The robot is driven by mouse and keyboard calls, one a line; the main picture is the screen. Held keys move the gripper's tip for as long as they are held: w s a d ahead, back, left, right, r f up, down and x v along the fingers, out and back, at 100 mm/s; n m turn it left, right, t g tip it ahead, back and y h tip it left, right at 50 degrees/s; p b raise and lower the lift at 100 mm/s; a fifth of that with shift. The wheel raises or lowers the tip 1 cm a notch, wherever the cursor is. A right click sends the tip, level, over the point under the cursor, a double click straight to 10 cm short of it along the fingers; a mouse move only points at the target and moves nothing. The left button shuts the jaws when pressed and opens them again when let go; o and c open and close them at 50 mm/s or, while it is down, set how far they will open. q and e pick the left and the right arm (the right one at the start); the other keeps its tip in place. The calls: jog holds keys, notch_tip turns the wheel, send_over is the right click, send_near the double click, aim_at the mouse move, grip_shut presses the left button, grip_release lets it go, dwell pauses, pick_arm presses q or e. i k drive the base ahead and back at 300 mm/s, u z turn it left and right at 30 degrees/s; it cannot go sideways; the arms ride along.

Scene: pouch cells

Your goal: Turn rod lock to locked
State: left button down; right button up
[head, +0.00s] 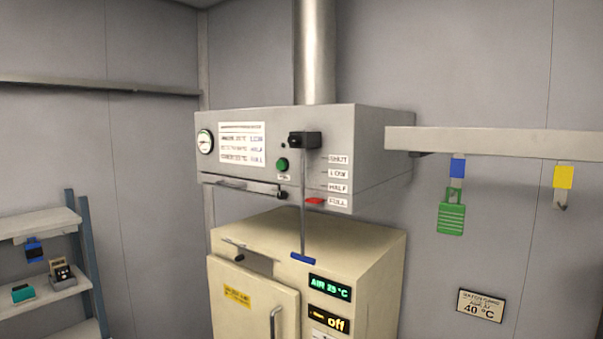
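A grey hood box (365,150) is on the wall above a cream cabinet. A black block (305,140) sits at the top of its front face. A thin vertical rod (303,215) hangs below the block and ends in a blue crossbar handle (303,258). A red pointer (314,201) is beside the rod, level with the lowest label, FULL, on the scale of labels (338,183). No part is clearly marked as the rod lock, and I cannot tell its setting. Neither of my grippers is in view.
The cream cabinet (250,250) stands below the hood, with displays and a door handle. A green padlock (451,218) hangs from a rail (490,142) at right. A shelf rack (45,285) with small items stands at lower left. The space before the hood looks clear.

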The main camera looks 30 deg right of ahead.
aim_at(295, 139)
jog(key=k, duration=1.3)
jog(key=u, duration=0.65)
jog(key=i, duration=0.6)
jog(key=u, duration=0.65)
jog(key=i, duration=0.7)
jog(key=z, duration=0.8)
jog(key=i, duration=0.75)
jog(key=z, duration=0.95)
